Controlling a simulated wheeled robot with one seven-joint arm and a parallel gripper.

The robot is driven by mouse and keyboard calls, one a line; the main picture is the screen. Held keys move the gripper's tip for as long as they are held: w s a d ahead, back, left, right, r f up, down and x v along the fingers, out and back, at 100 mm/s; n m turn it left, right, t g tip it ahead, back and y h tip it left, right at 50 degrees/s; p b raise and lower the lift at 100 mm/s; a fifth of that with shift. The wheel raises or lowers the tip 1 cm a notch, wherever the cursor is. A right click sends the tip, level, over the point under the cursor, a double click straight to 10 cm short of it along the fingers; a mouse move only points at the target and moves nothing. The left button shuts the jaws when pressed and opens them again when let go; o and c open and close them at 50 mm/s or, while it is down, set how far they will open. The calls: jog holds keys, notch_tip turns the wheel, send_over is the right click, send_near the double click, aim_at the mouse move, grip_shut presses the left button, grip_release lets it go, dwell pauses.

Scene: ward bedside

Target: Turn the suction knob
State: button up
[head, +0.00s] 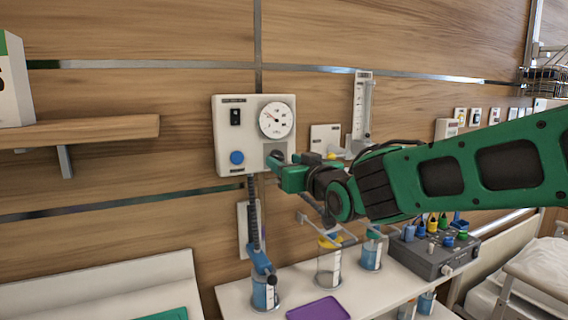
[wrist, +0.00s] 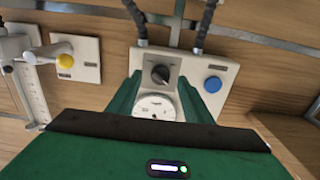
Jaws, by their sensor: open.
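The white suction panel (head: 227,130) is fixed to the wood wall and also shows upside down in the wrist view (wrist: 222,102). Its dark suction knob (wrist: 160,74) sits on a grey plate, its pointer ridge tilted. In the head view the knob is mostly hidden by my gripper (head: 279,168), which is at the panel's lower right. In the wrist view the open green fingers of my gripper (wrist: 159,82) lie on both sides of the knob, apart from it. I cannot tell whether the tips reach past it.
A round gauge (head: 276,120), a blue button (head: 237,157) and a black switch (head: 235,117) share the panel. A flowmeter (head: 362,110) is to its right. Below, a white shelf (head: 378,300) holds jars, a purple tray (head: 318,309) and a grey device (head: 430,260).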

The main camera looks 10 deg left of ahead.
aim_at(278, 156)
jog(key=shift+x, duration=1.35)
jog(key=c, duration=1.1)
jog(key=shift+o, duration=0.2)
jog(key=shift+w+d+n, duration=0.1)
jog(key=shift+n, duration=0.8)
jog(key=o, duration=1.1)
jog(key=shift+c, duration=0.2)
